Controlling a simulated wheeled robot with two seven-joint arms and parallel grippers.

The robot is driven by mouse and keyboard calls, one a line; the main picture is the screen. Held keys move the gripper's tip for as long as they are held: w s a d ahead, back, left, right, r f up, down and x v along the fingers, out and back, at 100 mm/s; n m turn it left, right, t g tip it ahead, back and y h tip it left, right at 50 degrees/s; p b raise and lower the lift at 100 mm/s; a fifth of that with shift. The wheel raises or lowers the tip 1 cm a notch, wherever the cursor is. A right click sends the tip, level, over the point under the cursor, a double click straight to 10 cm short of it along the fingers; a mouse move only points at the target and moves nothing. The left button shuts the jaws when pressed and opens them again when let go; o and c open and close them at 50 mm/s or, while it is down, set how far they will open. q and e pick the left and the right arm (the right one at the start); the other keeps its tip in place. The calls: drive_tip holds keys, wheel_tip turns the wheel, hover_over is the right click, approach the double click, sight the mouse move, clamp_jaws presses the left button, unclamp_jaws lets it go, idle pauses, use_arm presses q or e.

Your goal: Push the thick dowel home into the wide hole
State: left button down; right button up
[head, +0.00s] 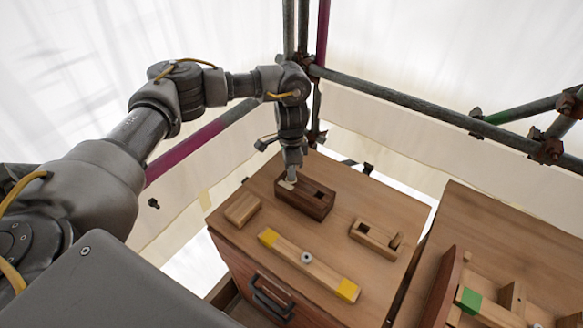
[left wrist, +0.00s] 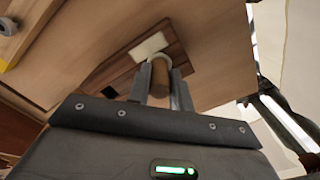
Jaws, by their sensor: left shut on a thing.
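A dark wooden block (head: 313,207) lies near the back of the wooden cabinet top. It has a dark square opening at its right part and a pale patch (head: 287,184) at its left part. My left gripper (head: 291,177) points down over the left part of the block. In the left wrist view its fingers (left wrist: 161,85) are shut on a brown, round-ended piece, apparently the dowel (left wrist: 160,72), beside the pale patch (left wrist: 150,47). The fingers hide its lower end, so I cannot tell how deep it sits in a hole. My right gripper is not in view.
A small wooden block (head: 242,209) lies to the left, a long bar with yellow ends (head: 290,249) in front, and a slotted light block (head: 372,238) to the right. A second bench (head: 500,225) holds a green-marked part (head: 468,299). Scaffold pipes (head: 420,108) stand behind.

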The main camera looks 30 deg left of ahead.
use_arm(q)
drive_tip(key=shift+w+r+p, duration=0.2)
drive_tip(key=shift+r+p, duration=0.15)
drive_tip(key=shift+r, duration=0.75)
drive_tip(key=shift+s+d+r+p, duration=0.1)
drive_tip(key=shift+s+r+p, duration=0.25)
drive_tip(key=shift+r, duration=0.1)
drive_tip(key=shift+w+r+p, duration=0.15)
drive_tip(key=shift+w+p, duration=0.05)
drive_tip(key=shift+p, duration=0.25)
drive_tip(key=shift+s, duration=0.1)
drive_tip(key=shift+s+p, duration=0.1)
drive_tip(key=shift+p, duration=0.35)
